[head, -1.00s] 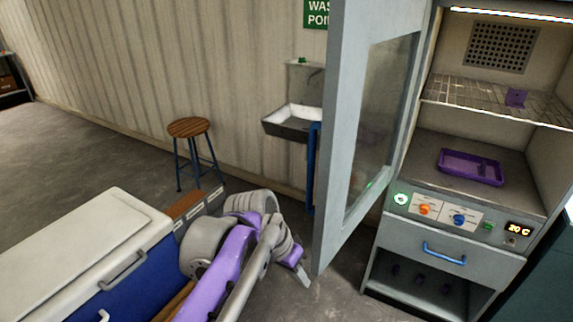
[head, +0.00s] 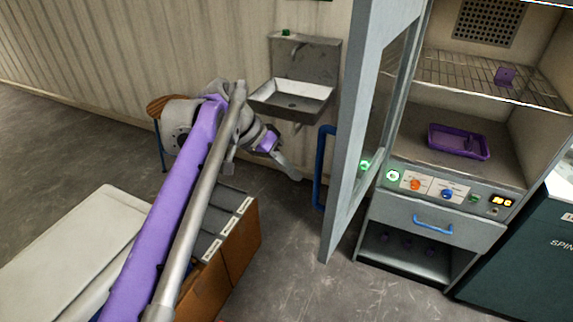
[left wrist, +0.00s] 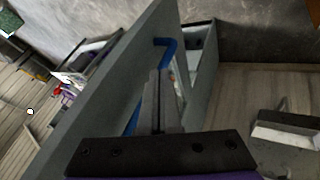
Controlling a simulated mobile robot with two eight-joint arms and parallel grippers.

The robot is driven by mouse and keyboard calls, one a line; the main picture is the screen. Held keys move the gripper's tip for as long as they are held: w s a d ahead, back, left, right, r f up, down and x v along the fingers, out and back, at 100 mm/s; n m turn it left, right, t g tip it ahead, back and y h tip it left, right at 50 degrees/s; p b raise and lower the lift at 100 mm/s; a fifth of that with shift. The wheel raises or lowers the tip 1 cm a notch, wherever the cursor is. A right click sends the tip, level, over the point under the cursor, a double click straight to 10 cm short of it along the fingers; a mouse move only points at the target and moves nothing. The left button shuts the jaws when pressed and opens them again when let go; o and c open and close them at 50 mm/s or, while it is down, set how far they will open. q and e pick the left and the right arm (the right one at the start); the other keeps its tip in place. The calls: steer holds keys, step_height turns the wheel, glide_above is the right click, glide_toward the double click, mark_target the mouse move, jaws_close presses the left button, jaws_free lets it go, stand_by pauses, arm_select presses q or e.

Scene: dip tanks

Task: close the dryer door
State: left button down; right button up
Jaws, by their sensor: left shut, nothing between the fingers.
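The dryer (head: 440,190) is a grey cabinet at the right of the head view. Its glazed door (head: 345,190) stands wide open, swung out toward me. A blue bar handle (head: 322,168) is on the door's outer face. My left gripper (head: 292,173) is shut and empty, left of the handle on the door's outer side. In the left wrist view the closed fingers (left wrist: 156,105) appear in front of the door (left wrist: 105,95) and its blue handle (left wrist: 166,44). I cannot tell whether they touch. My right gripper is out of view.
Inside the dryer are a wire shelf (head: 470,75) and a purple tray (head: 458,141). A wall sink (head: 290,98) is behind my left gripper. A stool (head: 158,107) and a brown cabinet (head: 232,240) are near my left arm. The floor before the door is clear.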

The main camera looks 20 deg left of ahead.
arm_select(q)
steer(key=w+d+f, duration=0.1)
steer(key=d+f, duration=0.3)
steer(key=d, duration=0.2)
steer(key=shift+d+f, duration=0.25)
steer(key=shift+d, duration=0.15)
